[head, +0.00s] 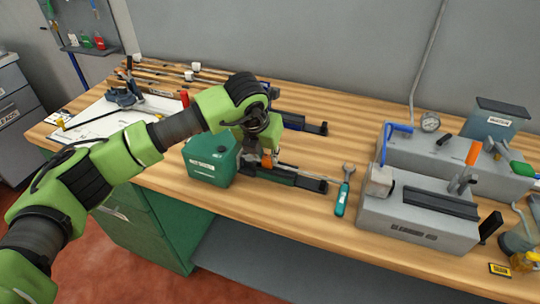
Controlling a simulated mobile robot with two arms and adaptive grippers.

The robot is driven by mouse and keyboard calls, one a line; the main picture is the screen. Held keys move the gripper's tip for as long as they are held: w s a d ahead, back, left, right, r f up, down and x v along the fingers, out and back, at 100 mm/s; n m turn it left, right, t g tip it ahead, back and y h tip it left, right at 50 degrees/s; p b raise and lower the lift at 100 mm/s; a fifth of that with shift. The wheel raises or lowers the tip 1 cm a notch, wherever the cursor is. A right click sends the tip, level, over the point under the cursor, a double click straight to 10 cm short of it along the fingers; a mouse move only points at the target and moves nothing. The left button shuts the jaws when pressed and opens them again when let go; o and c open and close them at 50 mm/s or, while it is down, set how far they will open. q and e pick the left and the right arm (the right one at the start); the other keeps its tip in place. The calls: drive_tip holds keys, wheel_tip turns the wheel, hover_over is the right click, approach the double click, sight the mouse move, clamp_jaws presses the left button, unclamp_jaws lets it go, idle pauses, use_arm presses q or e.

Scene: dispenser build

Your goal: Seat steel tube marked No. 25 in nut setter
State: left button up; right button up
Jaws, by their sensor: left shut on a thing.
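My left gripper (264,152) points down over the bench beside the green box (210,160). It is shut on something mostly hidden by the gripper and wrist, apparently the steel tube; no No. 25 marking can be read. Just below and to the right is a low dark fixture (285,178) lying along the bench, with a thin grey rod-like part above it. An orange part shows at the fingers. I cannot tell whether the held thing touches the fixture, or which device is the nut setter. My right gripper is not in view.
A teal-handled wrench (342,195) lies right of the fixture. A large grey machine (420,215) with a lever and hose stands farther right. A white sheet (105,125) with a dark tool is at the left. Bare wood shows in front of the fixture.

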sight(266, 157)
use_arm(q)
drive_tip(key=shift+w+a, duration=0.1)
drive_tip(key=shift+a, duration=0.1)
drive_tip(key=o, duration=1.1)
drive_tip(key=shift+o, duration=0.2)
drive_tip(key=shift+o, duration=1.4)
drive_tip(key=shift+r, duration=0.1)
drive_tip(key=shift+r+p, duration=1.1)
drive_tip(key=shift+r, duration=2.35)
